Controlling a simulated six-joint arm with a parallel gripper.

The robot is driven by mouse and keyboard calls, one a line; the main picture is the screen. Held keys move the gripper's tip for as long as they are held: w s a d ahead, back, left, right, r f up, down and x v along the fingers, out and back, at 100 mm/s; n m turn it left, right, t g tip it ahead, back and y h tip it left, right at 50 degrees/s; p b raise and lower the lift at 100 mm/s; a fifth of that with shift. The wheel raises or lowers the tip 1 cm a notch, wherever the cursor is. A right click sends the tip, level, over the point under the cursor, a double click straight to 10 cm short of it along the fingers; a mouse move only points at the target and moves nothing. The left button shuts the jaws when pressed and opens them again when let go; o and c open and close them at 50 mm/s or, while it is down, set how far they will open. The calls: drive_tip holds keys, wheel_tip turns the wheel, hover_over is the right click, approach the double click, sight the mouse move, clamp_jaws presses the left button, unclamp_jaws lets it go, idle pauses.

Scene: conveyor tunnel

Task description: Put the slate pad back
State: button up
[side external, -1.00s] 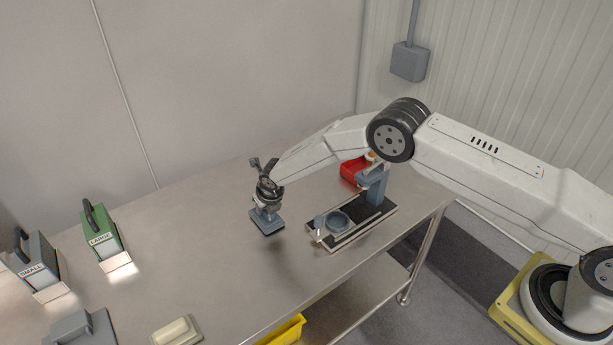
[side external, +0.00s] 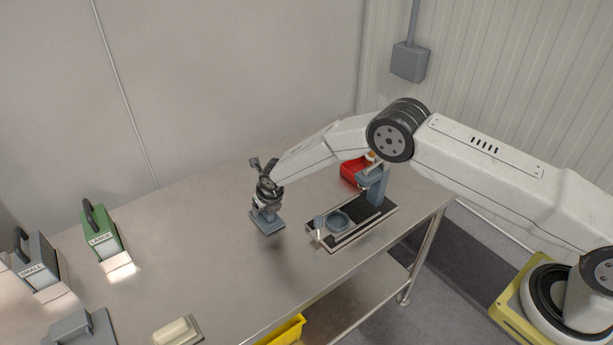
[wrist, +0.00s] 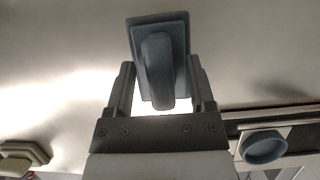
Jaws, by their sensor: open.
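The slate pad (side external: 267,224) is a blue-grey square plate with a raised grip, at mid-table left of the black fixture. In the wrist view the pad (wrist: 174,31) is straight ahead, its rounded grip toward me. My gripper (side external: 266,207) is directly above the pad, pointing down. In the wrist view my gripper (wrist: 160,66) is open, with one finger on each side of the grip and a gap showing beside it. I cannot tell whether the pad's underside rests on the table.
A black fixture (side external: 376,212) with a blue-grey ring (side external: 338,221) and post stands to the right. A red bin (side external: 351,171) is behind it. Green LARGE (side external: 102,240) and grey SMALL (side external: 38,270) blocks, a grey block (side external: 78,328) and a cream block (side external: 175,331) are left.

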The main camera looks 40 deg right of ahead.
drive_tip(key=v, duration=1.2)
idle(0.3)
drive_tip(key=shift+r, duration=0.1)
idle(0.4)
drive_tip(key=s+d+r+m+g, duration=0.1)
drive_tip(key=s+d+r+m, duration=0.4)
drive_tip(key=m, duration=0.4)
drive_tip(key=s+d+r+m, duration=0.45)
drive_tip(key=s+m, duration=0.35)
drive_tip(key=m, duration=0.2)
drive_tip(key=s+d+m, duration=0.3)
drive_tip(key=s+m, duration=0.5)
drive_tip(key=s+d+r+m+g, duration=0.1)
drive_tip(key=s+d+m, duration=0.2)
drive_tip(key=s+m, duration=0.5)
drive_tip(key=shift+s+m, duration=0.35)
drive_tip(key=shift+m, duration=0.15)
